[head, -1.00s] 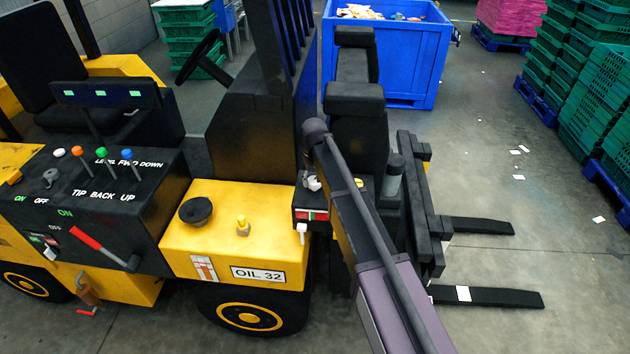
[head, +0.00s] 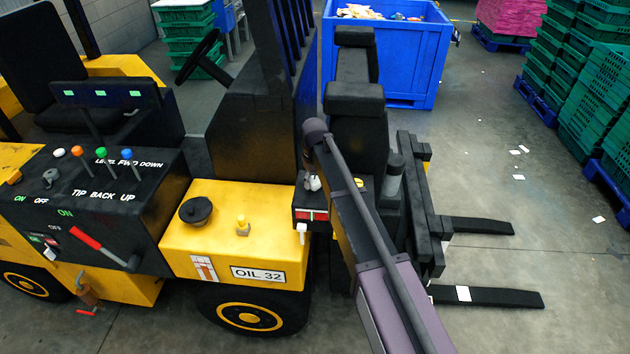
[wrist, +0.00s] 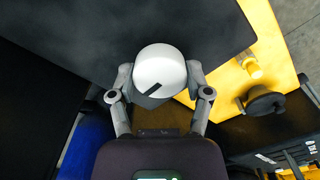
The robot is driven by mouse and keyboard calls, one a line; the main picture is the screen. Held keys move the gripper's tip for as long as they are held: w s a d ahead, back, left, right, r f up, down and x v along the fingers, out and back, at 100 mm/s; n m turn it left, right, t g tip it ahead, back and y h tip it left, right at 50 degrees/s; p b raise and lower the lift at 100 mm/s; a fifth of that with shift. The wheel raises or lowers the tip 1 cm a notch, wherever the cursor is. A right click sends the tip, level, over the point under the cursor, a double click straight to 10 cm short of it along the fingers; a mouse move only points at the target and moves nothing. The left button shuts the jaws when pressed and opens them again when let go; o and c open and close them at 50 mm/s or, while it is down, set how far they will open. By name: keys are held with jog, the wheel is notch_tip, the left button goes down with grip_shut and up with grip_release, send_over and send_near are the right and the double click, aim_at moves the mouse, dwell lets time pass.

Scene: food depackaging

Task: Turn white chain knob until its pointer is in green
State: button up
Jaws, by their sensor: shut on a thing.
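In the wrist view the white chain knob (wrist: 160,70) is a rounded white cap with a dark pointer stripe running up to the right across its face. My gripper (wrist: 161,95) is shut on this knob, with one grey finger on each side. In the head view a small white piece (head: 313,183), probably the knob, shows on the black box beside my arm. My gripper is mostly hidden there. A red and green strip (head: 311,215) is on the box's front. I cannot make out the pointer against any green zone.
The yellow oil tank (head: 265,250) with a black cap (head: 196,210) and a yellow cap (head: 243,226) stands left of the box. A white-handled lever (head: 302,231) hangs below the strip. Forks (head: 490,296) extend right over open floor.

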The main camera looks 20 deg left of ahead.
jog(key=shift+s+d, duration=0.1)
jog(key=o, duration=1.2)
jog(key=shift+c, duration=0.2)
jog(key=shift+m, duration=0.4)
